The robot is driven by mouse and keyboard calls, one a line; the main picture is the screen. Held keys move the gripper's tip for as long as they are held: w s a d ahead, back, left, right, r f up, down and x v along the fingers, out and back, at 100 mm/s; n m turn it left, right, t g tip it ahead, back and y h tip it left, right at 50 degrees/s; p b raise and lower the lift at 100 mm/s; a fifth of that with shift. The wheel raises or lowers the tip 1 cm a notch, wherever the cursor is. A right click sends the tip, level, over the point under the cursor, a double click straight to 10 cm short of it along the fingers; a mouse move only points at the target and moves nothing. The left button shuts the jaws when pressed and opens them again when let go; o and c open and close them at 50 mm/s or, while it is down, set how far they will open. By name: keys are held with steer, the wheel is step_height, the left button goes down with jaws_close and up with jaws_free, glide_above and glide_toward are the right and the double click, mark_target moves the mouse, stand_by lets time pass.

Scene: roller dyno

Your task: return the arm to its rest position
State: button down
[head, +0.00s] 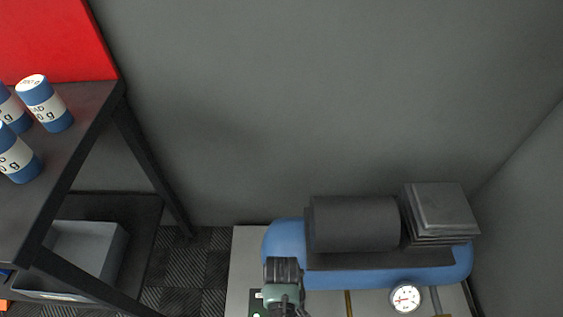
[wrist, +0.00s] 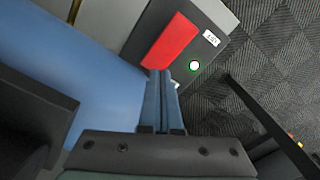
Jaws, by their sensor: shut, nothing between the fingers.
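My gripper (wrist: 160,75) shows in the wrist view with its two slim bluish fingers together and nothing between them. The fingertips point towards a grey box with a red panel (wrist: 171,41); I cannot tell how far above it they are. In the head view, a dark block with a grey-green round part at the bottom middle appears to be the end of my arm, in front of the blue tank (head: 283,241). The fingers cannot be made out there. The blue tank also fills the left of the wrist view (wrist: 75,65).
A black motor block (head: 355,222) and a finned block (head: 441,212) sit on the tank, with a gauge (head: 405,298) in front. A dark shelf (head: 88,112) with several blue-and-white weights and a grey bin (head: 85,250) stands left. Patterned floor (head: 200,262) shows between.

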steer(key=shift+r, duration=0.4)
